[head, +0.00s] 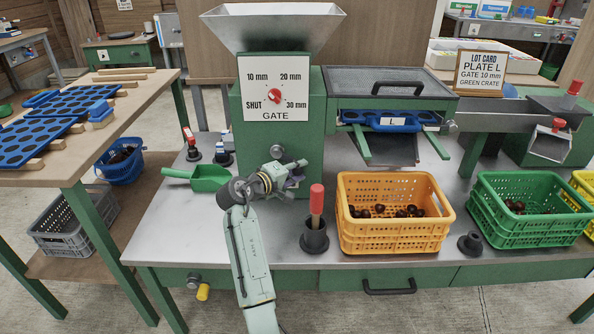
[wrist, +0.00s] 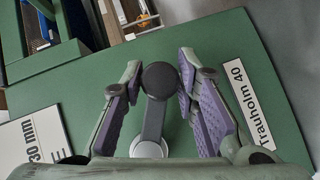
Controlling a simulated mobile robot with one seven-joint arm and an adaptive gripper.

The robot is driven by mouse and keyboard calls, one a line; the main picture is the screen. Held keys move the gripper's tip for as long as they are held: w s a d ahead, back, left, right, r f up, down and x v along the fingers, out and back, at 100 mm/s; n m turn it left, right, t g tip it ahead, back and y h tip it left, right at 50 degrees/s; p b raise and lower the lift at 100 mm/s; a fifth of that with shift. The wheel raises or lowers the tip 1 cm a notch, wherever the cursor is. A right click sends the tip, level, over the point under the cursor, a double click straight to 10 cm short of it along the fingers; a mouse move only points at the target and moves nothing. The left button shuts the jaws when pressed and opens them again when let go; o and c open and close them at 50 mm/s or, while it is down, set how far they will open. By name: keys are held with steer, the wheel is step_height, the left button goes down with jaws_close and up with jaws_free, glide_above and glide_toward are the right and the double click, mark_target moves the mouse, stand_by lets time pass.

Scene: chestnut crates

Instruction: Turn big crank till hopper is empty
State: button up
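The grey hopper (head: 272,28) stands on the green machine housing (head: 318,130); no chestnuts show in the part of its inside I see. The gate dial (head: 274,95) is a red knob on a white panel; its setting is too small to read surely. The big crank's silver hub (head: 277,152) is low on the housing front. In the wrist view the crank (wrist: 153,118) has a dark arm and a round dark knob (wrist: 160,79). My gripper (wrist: 160,85) has its purple pads on both sides of the knob, seemingly touching it. In the head view my gripper (head: 291,176) partly hides the crank.
A yellow crate (head: 392,235) and a green crate (head: 530,222) hold chestnuts. A red-handled tool (head: 316,205) stands in a dark holder right of my arm. A green scoop (head: 207,178) lies left. A blue plate marked L (head: 393,122) sits under the screen.

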jaws_close()
steer(key=shift+a, duration=0.1)
stand_by(0.5)
